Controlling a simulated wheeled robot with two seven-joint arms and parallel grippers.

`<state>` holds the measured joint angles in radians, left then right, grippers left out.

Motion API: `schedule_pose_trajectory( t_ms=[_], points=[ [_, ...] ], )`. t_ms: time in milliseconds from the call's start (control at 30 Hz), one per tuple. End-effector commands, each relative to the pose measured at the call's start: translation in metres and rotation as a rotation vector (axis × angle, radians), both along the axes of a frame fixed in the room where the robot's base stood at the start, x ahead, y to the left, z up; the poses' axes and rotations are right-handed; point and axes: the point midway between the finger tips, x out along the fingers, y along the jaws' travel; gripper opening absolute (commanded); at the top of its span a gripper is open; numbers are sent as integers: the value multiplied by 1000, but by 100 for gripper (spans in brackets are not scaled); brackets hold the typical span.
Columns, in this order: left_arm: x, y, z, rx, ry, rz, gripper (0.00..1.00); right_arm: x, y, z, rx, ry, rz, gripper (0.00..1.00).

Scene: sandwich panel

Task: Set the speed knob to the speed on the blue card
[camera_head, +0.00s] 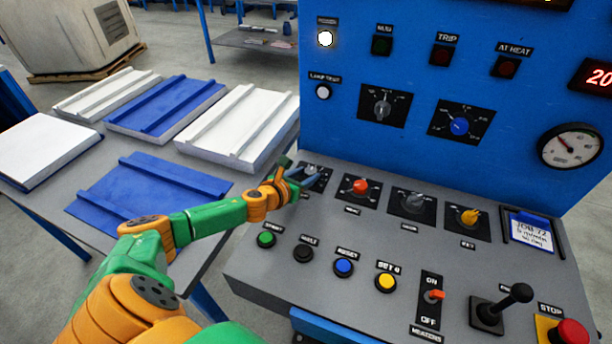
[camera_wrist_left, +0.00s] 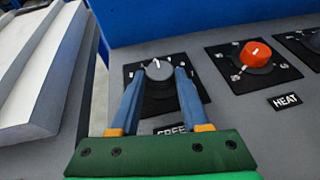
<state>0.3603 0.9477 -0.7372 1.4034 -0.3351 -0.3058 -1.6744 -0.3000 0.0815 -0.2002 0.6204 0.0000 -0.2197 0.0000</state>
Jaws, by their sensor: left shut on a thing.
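The speed knob (camera_wrist_left: 158,70) is dark grey and round, on a black dial plate (camera_wrist_left: 142,107) at the left end of the sloping console. Its white pointer mark points roughly away from me in the left wrist view. My left gripper (camera_wrist_left: 160,76) is shut on the knob, one blue finger on each side. In the head view the gripper (camera_head: 302,174) covers most of the knob.
A red knob (camera_head: 360,187), a grey knob (camera_head: 413,202) and a yellow knob (camera_head: 468,217) stand to the right. Several push buttons, a toggle, a black lever (camera_head: 500,305) and a red stop button (camera_head: 568,333) are nearer. Panels lie on a table at left.

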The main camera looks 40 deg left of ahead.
Motion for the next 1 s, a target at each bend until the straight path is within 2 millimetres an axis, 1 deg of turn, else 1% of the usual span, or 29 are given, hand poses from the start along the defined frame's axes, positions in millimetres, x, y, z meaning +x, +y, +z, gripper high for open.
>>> schedule_pose_trajectory(
  t_ms=[267,500,700,833,1000],
  points=[
    [1,6,-3,5,-2,-172,0,0,0,-18,0,0,0,50],
    [2,10,-5,3,-4,-326,0,0,0,-43,0,0,-1,50],
    [2,11,-4,1,-3,-415,0,0,1,-61,2,0,-1,50],
    [2,12,-2,1,-3,-450,0,0,1,-67,2,0,-1,50],
    [3,12,0,0,-2,-469,0,0,2,-69,2,0,-1,50]
  ],
)
